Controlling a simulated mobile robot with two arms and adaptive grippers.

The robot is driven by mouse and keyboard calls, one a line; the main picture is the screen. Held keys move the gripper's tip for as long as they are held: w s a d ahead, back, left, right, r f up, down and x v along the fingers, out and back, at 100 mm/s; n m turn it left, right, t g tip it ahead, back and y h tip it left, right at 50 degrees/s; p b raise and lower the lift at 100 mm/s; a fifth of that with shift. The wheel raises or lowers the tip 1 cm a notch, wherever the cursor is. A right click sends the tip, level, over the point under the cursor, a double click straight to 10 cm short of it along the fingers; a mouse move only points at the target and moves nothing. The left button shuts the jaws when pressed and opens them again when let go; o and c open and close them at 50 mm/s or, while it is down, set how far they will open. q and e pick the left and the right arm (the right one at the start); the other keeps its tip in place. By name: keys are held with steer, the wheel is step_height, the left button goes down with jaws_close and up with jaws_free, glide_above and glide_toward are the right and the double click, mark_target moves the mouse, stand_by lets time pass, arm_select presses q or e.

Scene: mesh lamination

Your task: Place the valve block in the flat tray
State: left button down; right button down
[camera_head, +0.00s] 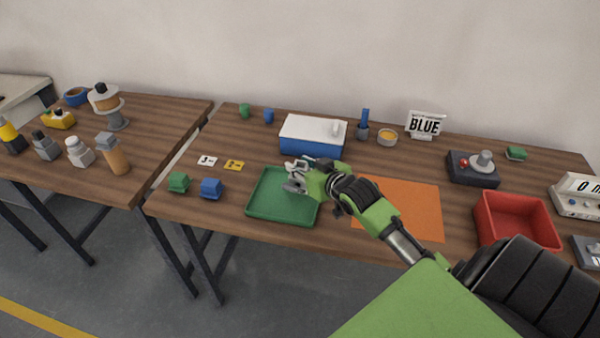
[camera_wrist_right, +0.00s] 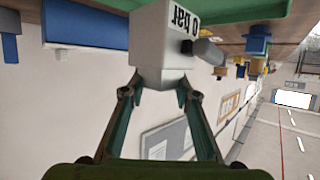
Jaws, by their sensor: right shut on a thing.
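My right gripper (camera_head: 297,181) is over the green flat tray (camera_head: 262,213) on the middle table. In the right wrist view, which appears upside down, its two fingers (camera_wrist_right: 156,97) are shut on the grey valve block (camera_wrist_right: 152,45). The block bears a white label reading "0 bar" and has a grey knob on its side. My left gripper is not in view.
A blue box with a white lid (camera_head: 313,134) stands behind the tray. An orange mat (camera_head: 415,205) lies to its right, with a red bin (camera_head: 515,220) beyond. Green (camera_head: 178,182) and blue (camera_head: 211,188) blocks sit left of the tray.

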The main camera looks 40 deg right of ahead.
steer(key=shift+w+d+f, duration=0.2)
steer(key=shift+w+f, duration=0.2)
steer(key=shift+f, duration=0.05)
step_height(320, 180, down, 2)
steer(key=shift+f+p, duration=0.1)
steer(key=shift+p, duration=0.45)
steer(key=shift+f, duration=0.25)
steer(key=shift+f, duration=0.15)
steer(key=c, duration=1.6)
jaws_free()
steer(key=shift+s+a, duration=0.1)
steer(key=shift+s, duration=0.05)
